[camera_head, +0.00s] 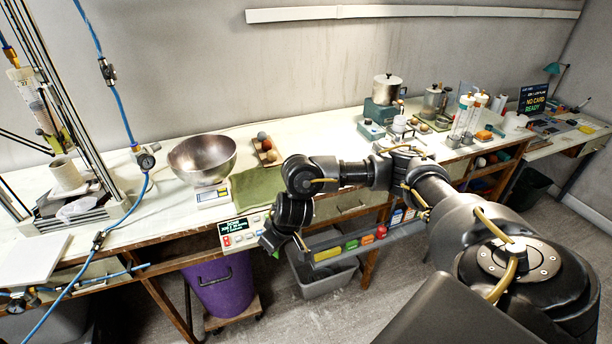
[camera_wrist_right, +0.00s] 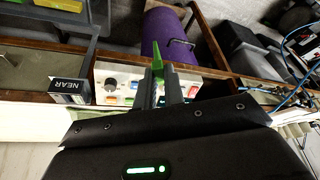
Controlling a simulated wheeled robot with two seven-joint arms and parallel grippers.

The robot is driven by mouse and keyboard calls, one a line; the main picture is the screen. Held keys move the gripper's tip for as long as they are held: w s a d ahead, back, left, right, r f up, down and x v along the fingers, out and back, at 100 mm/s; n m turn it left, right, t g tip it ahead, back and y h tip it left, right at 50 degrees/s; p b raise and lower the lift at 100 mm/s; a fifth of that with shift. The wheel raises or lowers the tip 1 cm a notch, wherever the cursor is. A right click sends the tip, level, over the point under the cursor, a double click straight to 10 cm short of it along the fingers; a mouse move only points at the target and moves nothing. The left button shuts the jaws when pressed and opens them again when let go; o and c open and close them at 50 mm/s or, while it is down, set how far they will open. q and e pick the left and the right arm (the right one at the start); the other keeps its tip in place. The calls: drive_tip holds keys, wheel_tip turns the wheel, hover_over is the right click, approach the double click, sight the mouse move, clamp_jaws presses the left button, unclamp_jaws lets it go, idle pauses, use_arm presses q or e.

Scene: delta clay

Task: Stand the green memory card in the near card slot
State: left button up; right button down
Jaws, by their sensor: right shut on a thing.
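The green memory card (camera_wrist_right: 157,56) shows in the wrist view as a narrow green piece between my right fingertips. My right gripper (camera_wrist_right: 165,86) is shut on it, and the card sticks out past the tips. In the head view this gripper (camera_head: 272,241) hangs at the bench's front edge, beside a control panel, and the card is hard to make out. A dark block with a white NEAR label (camera_wrist_right: 68,91) is left of the fingers in the wrist view, apart from the card. Its slot opening cannot be made out. My left gripper is not in view.
The control panel (camera_wrist_right: 115,82) with a knob and coloured buttons is behind the fingers. A purple bin (camera_head: 222,285) and a grey bin (camera_head: 322,276) stand below the bench. A steel bowl (camera_head: 202,158) sits on a scale. A screen (camera_head: 535,103) reads NO CARD, READY.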

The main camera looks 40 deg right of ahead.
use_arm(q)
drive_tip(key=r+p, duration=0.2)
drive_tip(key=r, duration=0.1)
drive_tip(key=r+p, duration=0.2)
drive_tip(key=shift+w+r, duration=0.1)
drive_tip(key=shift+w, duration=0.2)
use_arm(e)
drive_tip(key=w+d+r+m+h, duration=0.1)
drive_tip(key=w+d+r+m, duration=0.2)
drive_tip(key=d, duration=0.5)
drive_tip(key=w+d+r+m+h, duration=0.1)
drive_tip(key=w+d+r+m, duration=0.2)
drive_tip(key=d, duration=0.6)
drive_tip(key=shift+w+r+h, duration=0.3)
drive_tip(key=shift+w+r, duration=0.2)
drive_tip(key=shift+w, duration=0.6)
wheel_tip(320, 180, down, 3)
drive_tip(key=b, duration=0.5)
drive_tip(key=shift+f, duration=0.1)
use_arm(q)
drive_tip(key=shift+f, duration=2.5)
use_arm(e)
drive_tip(key=shift+f, duration=0.65)
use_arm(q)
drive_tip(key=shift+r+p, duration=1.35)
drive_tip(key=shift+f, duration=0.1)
use_arm(e)
drive_tip(key=shift+f, duration=0.2)
